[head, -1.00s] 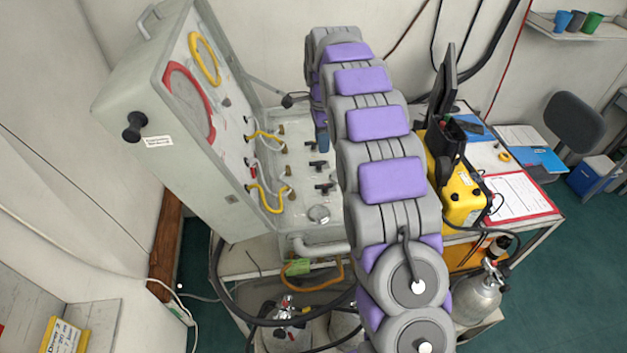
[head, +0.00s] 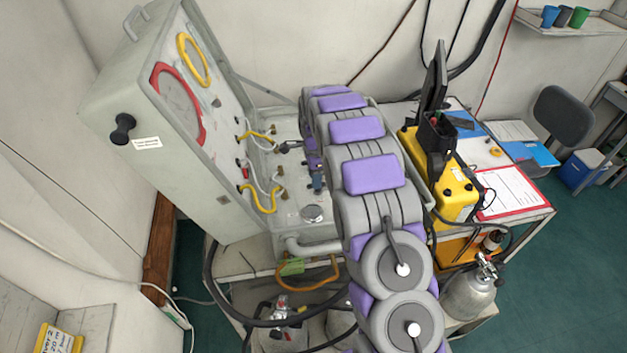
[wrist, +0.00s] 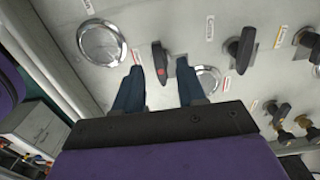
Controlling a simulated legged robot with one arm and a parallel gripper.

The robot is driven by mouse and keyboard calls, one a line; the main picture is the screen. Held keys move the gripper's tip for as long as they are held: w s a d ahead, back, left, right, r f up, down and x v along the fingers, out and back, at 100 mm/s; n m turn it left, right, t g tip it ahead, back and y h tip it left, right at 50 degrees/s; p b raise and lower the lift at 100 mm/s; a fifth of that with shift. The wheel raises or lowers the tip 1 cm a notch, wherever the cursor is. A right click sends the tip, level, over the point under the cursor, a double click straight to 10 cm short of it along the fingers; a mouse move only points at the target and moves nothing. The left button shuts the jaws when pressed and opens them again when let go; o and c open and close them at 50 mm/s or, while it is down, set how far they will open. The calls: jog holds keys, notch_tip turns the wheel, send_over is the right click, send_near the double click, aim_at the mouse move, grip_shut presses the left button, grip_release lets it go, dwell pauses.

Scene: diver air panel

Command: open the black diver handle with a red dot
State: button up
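In the wrist view, the black handle with a red dot (wrist: 159,58) stands on the pale grey panel (wrist: 182,18). Its red dot faces my camera. My gripper (wrist: 160,68) is open, with one blue finger on each side of the handle. A gap shows on both sides, and I see no contact. In the head view, my arm covers much of the panel (head: 290,130), and the red-dot handle cannot be made out there.
More black handles (wrist: 243,48) stand to the right in the wrist view. In the head view, an upright lid (head: 160,160) with yellow hoses bounds the left, and a yellow case (head: 455,195) stands right.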

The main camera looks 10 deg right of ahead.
jog(key=shift+d+f, duration=0.95)
jog(key=shift+f, duration=0.1)
jog(key=shift+a, duration=1)
jog(key=shift+c, duration=2.1)
jog(key=shift+d, duration=0.65)
grip_shut()
jog(key=shift+a, duration=0.1)
